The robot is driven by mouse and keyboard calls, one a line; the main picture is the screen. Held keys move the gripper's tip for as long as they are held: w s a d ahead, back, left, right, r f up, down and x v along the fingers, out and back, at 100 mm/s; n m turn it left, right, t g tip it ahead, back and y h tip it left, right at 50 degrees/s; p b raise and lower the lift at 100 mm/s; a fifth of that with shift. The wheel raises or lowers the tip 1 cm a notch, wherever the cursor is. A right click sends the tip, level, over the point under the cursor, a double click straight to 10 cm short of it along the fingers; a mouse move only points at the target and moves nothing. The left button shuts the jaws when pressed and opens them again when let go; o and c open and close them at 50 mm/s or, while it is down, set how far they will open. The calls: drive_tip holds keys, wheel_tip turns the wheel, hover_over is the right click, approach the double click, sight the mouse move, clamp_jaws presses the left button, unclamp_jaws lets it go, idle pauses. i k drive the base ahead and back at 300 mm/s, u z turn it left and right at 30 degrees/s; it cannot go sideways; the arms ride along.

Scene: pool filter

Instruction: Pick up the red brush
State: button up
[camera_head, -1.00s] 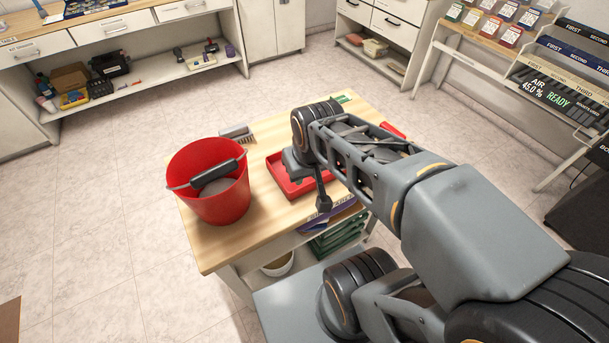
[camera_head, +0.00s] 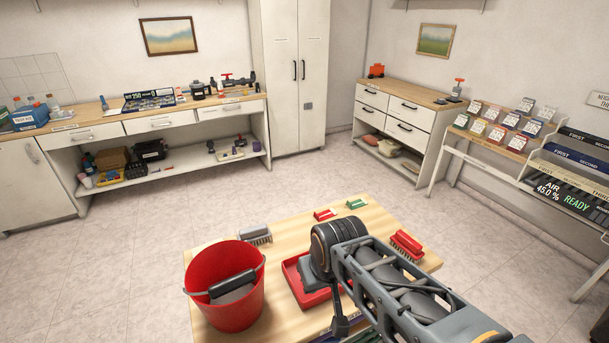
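The red brush (camera_head: 407,244) lies at the right side of the wooden table (camera_head: 290,240), to the right of my arm's wrist. It has a red back and pale bristles below. My gripper (camera_head: 340,324) hangs over the table's front part, by the red tray (camera_head: 291,268), to the left of and nearer than the brush. Only a dark end part of the gripper shows. My wrist hides the rest, so its opening cannot be told.
A red bucket (camera_head: 222,312) with a dark handle stands at the table's left. A grey brush (camera_head: 255,235) lies behind it. A small red item (camera_head: 325,214) and a green one (camera_head: 357,204) lie at the back edge. Open floor surrounds the table; cabinets and shelves line the walls.

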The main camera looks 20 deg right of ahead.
sight(406, 244)
drive_tip(key=u, duration=0.3)
drive_tip(key=k, duration=0.1)
drive_tip(key=z, duration=3.25)
drive_tip(key=i, duration=1.5)
drive_tip(key=u, duration=0.75)
